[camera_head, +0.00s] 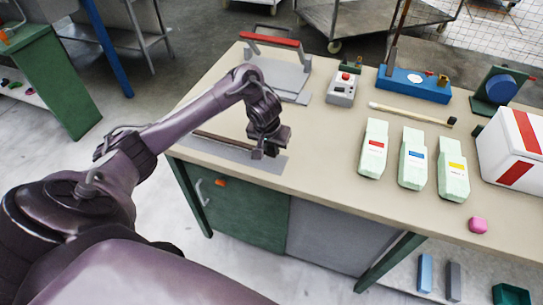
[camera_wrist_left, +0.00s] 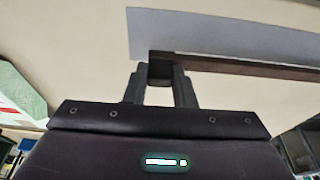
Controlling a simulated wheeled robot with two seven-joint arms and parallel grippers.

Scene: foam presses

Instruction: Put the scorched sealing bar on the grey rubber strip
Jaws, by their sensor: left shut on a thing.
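The scorched sealing bar (camera_head: 222,141) is a thin dark brown bar near the table's front left edge. My left gripper (camera_head: 264,151) is shut on its right end in the head view. The bar also shows in the left wrist view (camera_wrist_left: 245,67), running right from between the fingers (camera_wrist_left: 160,78). The grey rubber strip (camera_head: 225,155) lies flat along the table edge. It also shows in the left wrist view (camera_wrist_left: 225,33), roughly parallel to the bar, which overlaps its near edge there. I cannot tell whether the bar touches the strip. My right gripper is not in view.
A grey press with a red handle (camera_head: 272,40) stands behind. A control box (camera_head: 342,88), a blue device (camera_head: 415,84), a long stick (camera_head: 408,113), several pale bottles (camera_head: 373,150) and a white box (camera_head: 515,150) occupy the right. The table (camera_head: 310,165) is clear right of the gripper.

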